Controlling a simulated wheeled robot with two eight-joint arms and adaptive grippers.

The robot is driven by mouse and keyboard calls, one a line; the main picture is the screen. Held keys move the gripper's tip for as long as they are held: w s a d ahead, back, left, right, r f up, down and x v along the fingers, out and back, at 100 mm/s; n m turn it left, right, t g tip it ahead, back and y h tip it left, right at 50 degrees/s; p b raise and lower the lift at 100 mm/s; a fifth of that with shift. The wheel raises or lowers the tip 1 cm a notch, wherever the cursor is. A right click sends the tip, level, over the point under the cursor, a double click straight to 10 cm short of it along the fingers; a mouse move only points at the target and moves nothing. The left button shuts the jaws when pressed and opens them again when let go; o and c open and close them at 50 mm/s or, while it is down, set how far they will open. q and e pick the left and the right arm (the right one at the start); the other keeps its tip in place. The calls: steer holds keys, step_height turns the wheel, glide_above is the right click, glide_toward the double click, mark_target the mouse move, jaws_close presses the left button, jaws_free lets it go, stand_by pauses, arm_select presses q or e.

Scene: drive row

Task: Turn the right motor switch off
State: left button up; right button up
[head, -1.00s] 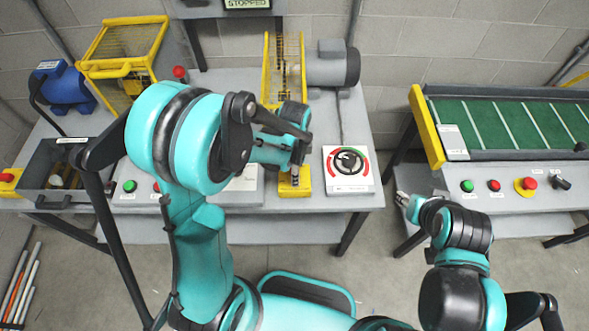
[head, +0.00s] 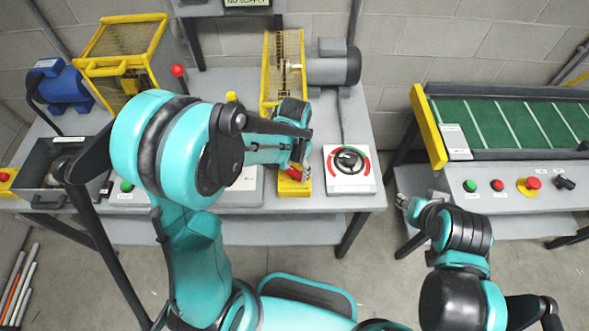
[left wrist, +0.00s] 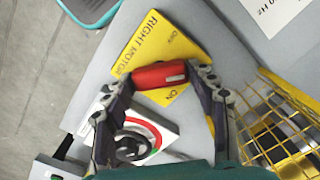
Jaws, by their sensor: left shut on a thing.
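The right motor switch is a yellow plate (left wrist: 150,45) lettered RIGHT MOTOR, with OFF and ON marks, and a red handle (left wrist: 160,75). In the left wrist view the handle lies crosswise between the fingertips, nearer the ON lettering than the OFF lettering. The handle also shows in the head view (head: 292,173), at the bench's front. My left gripper (head: 298,172) is shut on the red handle. My right gripper (head: 402,201) is low in front of the gap between the benches, away from the switch; its jaw opening is unclear.
A dial panel (head: 349,170) sits close right of the switch. A yellow mesh guard (head: 283,70) and a grey motor (head: 332,66) stand behind. A display (head: 247,3) at the top reads NO SUPPLY. A green conveyor (head: 510,125) with buttons stands at right.

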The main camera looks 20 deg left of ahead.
mark_target(294, 171)
arm_select(q)
steer(key=n, duration=0.4)
steer(key=shift+n, duration=0.3)
steer(key=shift+n+b, duration=0.4)
steer(key=shift+n, duration=1.2)
steer(key=o, duration=1.2)
steer(key=shift+c, duration=0.2)
step_height(294, 171, up, 12)
